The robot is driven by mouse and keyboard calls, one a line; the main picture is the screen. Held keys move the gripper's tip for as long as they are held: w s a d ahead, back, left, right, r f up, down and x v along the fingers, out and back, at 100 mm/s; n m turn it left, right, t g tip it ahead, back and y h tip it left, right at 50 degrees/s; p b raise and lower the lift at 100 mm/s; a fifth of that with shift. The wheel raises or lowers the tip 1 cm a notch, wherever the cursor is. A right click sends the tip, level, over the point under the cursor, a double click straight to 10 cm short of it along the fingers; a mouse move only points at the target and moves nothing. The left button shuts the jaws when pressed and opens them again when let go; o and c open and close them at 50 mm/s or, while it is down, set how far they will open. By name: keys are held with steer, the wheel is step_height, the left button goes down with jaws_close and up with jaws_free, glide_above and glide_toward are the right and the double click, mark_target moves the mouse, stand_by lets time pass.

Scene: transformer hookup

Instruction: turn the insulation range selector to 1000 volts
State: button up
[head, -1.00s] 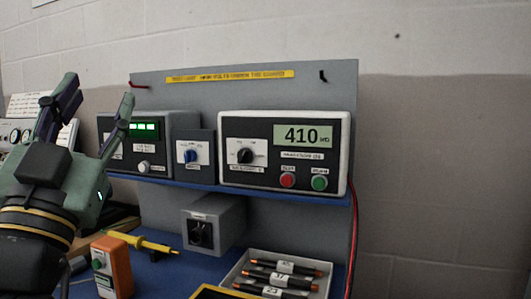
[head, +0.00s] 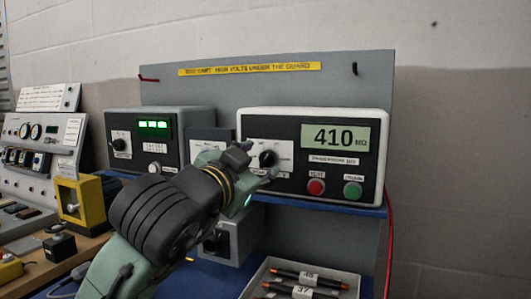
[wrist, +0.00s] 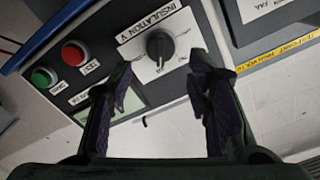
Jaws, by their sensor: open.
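In the wrist view the knob (wrist: 160,46) sits under the label "INSULATION V". Its scale marks are too small to read, so I cannot tell its setting. My gripper (head: 260,168) is at the meter's left front, near the knob. In the wrist view the open jaws (wrist: 160,78) are empty, with the knob beyond the gap between the fingertips. No contact shows.
A red button (head: 316,187) and a green button (head: 352,191) sit right of the knob. Another meter (head: 197,122) with a green display stands to the left. Below are a grey box (head: 240,238) and a tray (head: 252,287) of probes.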

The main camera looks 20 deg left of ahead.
mark_target(266, 158)
steer(key=shift+w+d+p, duration=0.1)
steer(key=shift+w+p, duration=0.3)
steer(key=shift+w, duration=1.85)
steer(key=shift+c, duration=0.2)
steer(key=c, duration=1)
steer(key=shift+c, duration=0.2)
steer(key=shift+m, duration=0.3)
steer(key=m+b, duration=0.1)
steer(key=m, duration=0.1)
steer(key=m+b, duration=0.1)
steer(key=m, duration=0.2)
steer(key=shift+d+f+m, duration=0.15)
steer(key=shift+f+m, duration=0.05)
steer(key=shift+m, duration=0.1)
steer(key=m+b, duration=0.2)
steer(key=m, duration=0.3)
steer(key=shift+f+m, duration=0.15)
steer(key=shift+m, duration=0.15)
